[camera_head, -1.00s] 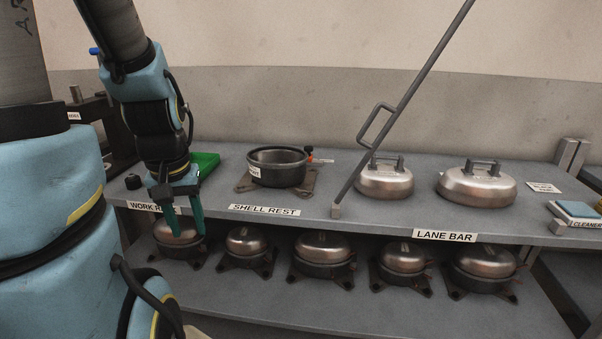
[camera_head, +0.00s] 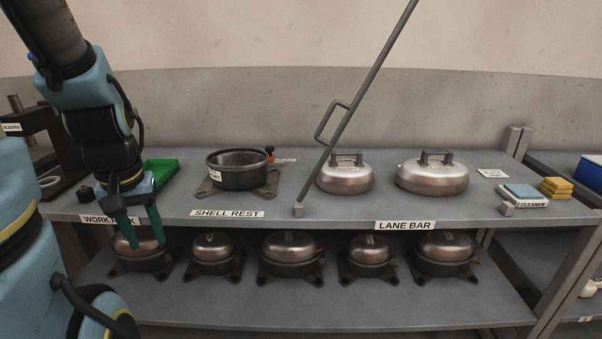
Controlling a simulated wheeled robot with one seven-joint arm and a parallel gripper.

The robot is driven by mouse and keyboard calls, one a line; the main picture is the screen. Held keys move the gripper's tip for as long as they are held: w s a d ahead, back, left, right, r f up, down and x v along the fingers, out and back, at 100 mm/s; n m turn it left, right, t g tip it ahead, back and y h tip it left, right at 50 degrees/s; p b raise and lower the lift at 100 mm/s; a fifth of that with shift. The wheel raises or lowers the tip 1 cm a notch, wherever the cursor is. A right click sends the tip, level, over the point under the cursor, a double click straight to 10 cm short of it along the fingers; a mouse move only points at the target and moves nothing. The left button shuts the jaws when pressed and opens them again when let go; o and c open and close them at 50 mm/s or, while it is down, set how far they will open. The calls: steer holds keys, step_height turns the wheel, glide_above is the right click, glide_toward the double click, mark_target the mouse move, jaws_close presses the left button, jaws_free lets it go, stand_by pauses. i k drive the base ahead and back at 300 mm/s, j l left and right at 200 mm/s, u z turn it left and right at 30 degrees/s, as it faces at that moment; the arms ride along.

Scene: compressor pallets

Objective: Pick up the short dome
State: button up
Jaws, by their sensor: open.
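Two shiny metal domes with dark top handles stand on the upper shelf, right of centre: a narrower dome (camera_head: 346,180) and a wider dome (camera_head: 432,180). I cannot tell for sure which is the short one; their heights look close. My gripper (camera_head: 143,238) hangs at the left, with its green fingers apart and nothing between them. It is at the shelf's front edge, in front of the leftmost compressor below, well left of both domes.
A slanted grey bar (camera_head: 352,110) with a side handle rises just left of the narrower dome. An open dark pot (camera_head: 238,178) stands on the shelf, near a green tray (camera_head: 160,172). Several domed compressors (camera_head: 291,247) fill the lower shelf. Sponges (camera_head: 556,188) lie at the right.

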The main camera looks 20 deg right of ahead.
mark_target(342, 176)
steer(key=l+u, duration=0.15)
steer(key=u, duration=0.3)
steer(key=k+l+u, duration=0.1)
steer(key=u, duration=0.3)
steer(key=k+l+u, duration=0.8)
steer(key=k+l, duration=0.25)
steer(key=k, duration=0.15)
steer(key=k+l+u, duration=0.1)
steer(key=k+l, duration=0.15)
steer(key=k, duration=0.2)
steer(key=k+l, duration=0.2)
steer(key=k, duration=0.2)
steer(key=k+l, duration=0.25)
steer(key=k, duration=0.2)
steer(key=u, duration=0.05)
